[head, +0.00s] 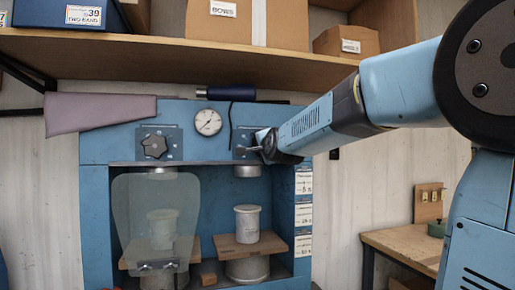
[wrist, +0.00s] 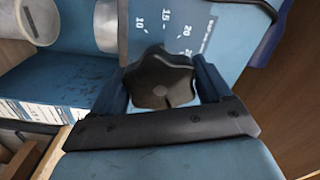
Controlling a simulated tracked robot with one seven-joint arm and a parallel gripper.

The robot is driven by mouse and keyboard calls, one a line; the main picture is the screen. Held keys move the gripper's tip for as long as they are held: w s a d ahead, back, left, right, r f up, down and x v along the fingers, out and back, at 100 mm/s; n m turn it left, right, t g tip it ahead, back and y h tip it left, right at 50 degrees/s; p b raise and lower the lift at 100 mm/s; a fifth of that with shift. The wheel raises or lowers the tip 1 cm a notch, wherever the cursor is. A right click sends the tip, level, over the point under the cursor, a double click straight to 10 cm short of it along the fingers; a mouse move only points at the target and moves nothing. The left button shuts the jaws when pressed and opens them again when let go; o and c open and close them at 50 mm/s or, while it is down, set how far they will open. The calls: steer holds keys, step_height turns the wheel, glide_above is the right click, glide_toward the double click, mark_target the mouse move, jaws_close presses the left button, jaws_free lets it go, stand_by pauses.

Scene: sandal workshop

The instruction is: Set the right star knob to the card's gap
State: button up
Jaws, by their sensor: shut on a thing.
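The right star knob (wrist: 162,80) is black with rounded lobes and sits between the two fingers of my gripper (wrist: 160,86) in the wrist view. The fingers are shut on it from both sides. A thin dark mark shows on the knob's near edge. The scale plate (wrist: 185,32) beyond it reads 10, 15, 20 and a partly cut-off number. In the head view my gripper (head: 258,143) is at the right dial plate of the blue press and hides the knob. Several white cards (head: 304,183) hang on the press's right post; their writing is too small to read.
The left star knob (head: 155,147) and a round gauge (head: 208,122) are on the press front (head: 100,150). A clear shield (head: 130,205) covers the left bay. A white cylinder (head: 247,222) stands on a wooden board in the right bay. A shelf (head: 190,50) with boxes runs above.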

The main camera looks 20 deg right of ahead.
steer(key=n, duration=0.3)
steer(key=shift+f+n, duration=0.4)
steer(key=n, duration=0.4)
steer(key=shift+n, duration=0.3)
steer(key=n, duration=0.7)
steer(key=shift+d, duration=0.2)
steer(key=n, duration=0.6)
steer(key=shift+r+n, duration=0.1)
steer(key=shift+n, duration=0.2)
steer(key=n, duration=0.3)
steer(key=shift+n, duration=2)
